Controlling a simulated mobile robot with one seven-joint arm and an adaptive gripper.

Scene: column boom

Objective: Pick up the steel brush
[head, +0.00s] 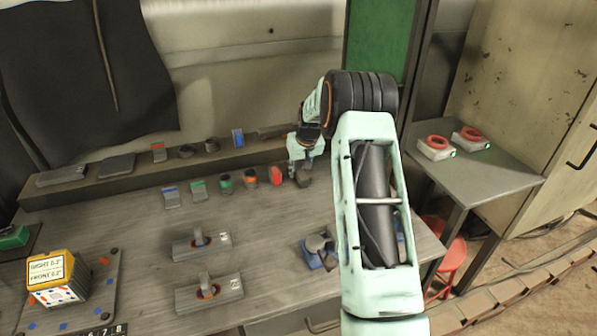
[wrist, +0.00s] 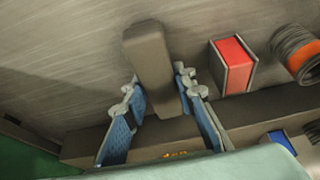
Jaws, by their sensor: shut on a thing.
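My gripper (head: 305,160) is at the back right of the workbench, beside the raised shelf. In the wrist view, my gripper (wrist: 160,100) has its blue-padded fingers on both sides of a long grey-brown block (wrist: 150,55), and it is shut on it. This block appears to be the steel brush; no bristles show. One end sticks out past the fingertips. In the head view, its dark end (head: 303,179) shows just below the fingers. I cannot tell whether it touches the bench.
A red block (head: 275,176) stands close beside my gripper, then an orange-and-dark cylinder (head: 250,177). The raised shelf (head: 100,185) holds several small items. Two grey plates with handles (head: 202,243) lie nearer. A side table (head: 500,185) with two red-ringed devices stands right.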

